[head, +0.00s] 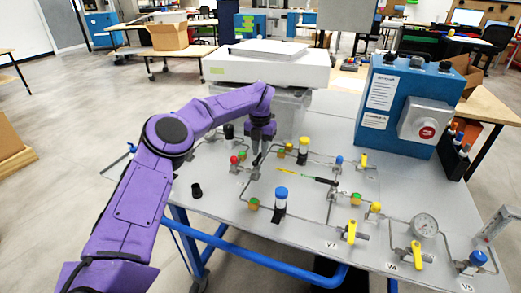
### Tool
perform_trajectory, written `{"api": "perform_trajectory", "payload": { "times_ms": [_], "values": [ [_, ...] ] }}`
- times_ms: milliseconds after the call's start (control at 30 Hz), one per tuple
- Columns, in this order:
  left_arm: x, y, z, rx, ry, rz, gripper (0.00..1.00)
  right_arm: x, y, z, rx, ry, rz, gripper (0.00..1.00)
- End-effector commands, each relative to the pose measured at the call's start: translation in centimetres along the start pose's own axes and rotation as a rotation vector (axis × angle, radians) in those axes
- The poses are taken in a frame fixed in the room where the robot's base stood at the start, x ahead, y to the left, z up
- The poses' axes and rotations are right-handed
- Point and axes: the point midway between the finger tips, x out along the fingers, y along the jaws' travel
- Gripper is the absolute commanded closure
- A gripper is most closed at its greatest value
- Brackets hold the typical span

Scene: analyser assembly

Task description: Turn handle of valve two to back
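The grey panel table (300,225) carries steel tubing and several valves. I cannot read a label for valve two, so I cannot tell which handle is its own. Yellow valve handles show at the right back (363,160), at the front middle (351,232) and at the front right (417,255). My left gripper (257,158) points down at the tubing in the left middle of the panel, beside a red-topped fitting (235,160). Its fingers are small and dark, and I cannot tell whether they touch or hold anything. My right gripper is out of view.
A blue-capped bottle (280,203) and a yellow-capped bottle (304,148) stand on the panel. A round gauge (424,226) is at the front right. A blue control box (404,105) and a white instrument (266,68) stand behind. A black cup (196,190) is at the left.

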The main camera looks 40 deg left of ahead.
Motion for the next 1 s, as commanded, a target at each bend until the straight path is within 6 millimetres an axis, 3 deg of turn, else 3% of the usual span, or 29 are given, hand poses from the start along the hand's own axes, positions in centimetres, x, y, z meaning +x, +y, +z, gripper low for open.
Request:
{"api": "perform_trajectory", "payload": {
  "times_ms": [367,467,800,1000],
  "values": [
    [-0.3,0.0,0.0,0.001,0.0,-0.001,0.57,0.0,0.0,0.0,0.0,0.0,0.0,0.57],
    [-1.6,0.0,0.1,0.001,-0.003,0.0,0.57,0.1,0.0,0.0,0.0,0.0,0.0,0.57],
    [-9.3,0.1,0.1,-0.001,-0.001,0.0,0.57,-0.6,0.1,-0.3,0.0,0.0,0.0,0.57],
    [-10.6,0.1,0.0,-0.001,0.001,0.0,0.57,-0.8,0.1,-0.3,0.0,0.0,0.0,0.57]
  ]
}}
